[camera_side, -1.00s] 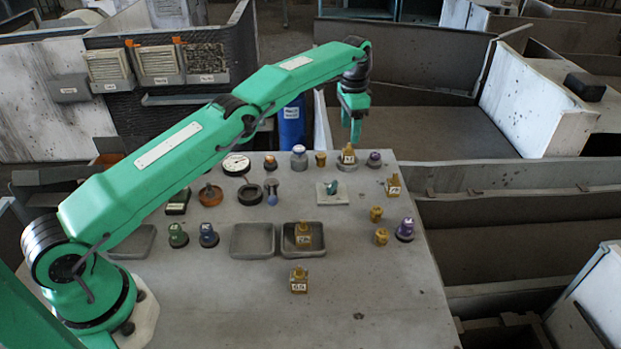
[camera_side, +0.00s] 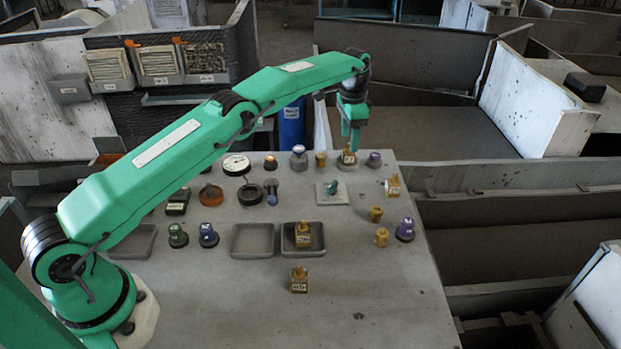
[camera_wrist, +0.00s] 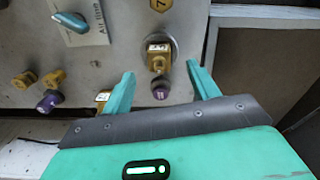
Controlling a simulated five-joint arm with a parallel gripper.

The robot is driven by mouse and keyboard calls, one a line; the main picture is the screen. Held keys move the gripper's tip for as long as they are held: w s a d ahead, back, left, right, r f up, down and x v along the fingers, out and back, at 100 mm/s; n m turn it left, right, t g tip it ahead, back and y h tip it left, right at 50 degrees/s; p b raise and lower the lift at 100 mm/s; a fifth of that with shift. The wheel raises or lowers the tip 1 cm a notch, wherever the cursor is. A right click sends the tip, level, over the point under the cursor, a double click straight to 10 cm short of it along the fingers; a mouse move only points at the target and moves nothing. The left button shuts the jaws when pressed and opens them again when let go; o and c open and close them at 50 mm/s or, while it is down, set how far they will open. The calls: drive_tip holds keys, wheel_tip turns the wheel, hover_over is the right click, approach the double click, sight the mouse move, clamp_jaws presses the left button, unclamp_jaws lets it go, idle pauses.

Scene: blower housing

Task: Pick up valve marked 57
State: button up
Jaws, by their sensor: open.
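Several brass valves with white tags are on the grey panel. One brass valve (camera_side: 348,158) sits on a round grey base at the back, below my gripper (camera_side: 351,140). In the wrist view this valve (camera_wrist: 157,60) stands between and beyond the fingers of my open gripper (camera_wrist: 161,68), not held. Its tag is too small to read surely. Another tagged valve (camera_side: 393,186) is at the right edge. One valve (camera_side: 303,235) stands in a grey tray (camera_side: 319,247), and one (camera_side: 299,281) stands at the front. I cannot tell which valve is marked 57.
A purple knob (camera_side: 374,159) is close beside the valve below my gripper; it also shows in the wrist view (camera_wrist: 160,91). A teal knob (camera_side: 332,188) sits on a pale plate. The empty tray (camera_side: 252,255) is left of the filled one. The front panel is mostly clear.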

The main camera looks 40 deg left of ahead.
drive_tip(key=shift+f, duration=0.15)
drive_tip(key=shift+f, duration=2.5)
drive_tip(key=shift+c, duration=0.4)
drive_tip(key=shift+r, duration=0.1)
clamp_jaws()
drive_tip(key=shift+r, duration=0.15)
drive_tip(key=shift+d+r, duration=0.1)
drive_tip(key=shift+r, duration=1.9)
drive_tip(key=s+d+r, duration=0.6)
drive_tip(key=d, duration=0.3)
drive_tip(key=shift+s+d+r, duration=0.2)
drive_tip(key=shift+d+r, duration=0.15)
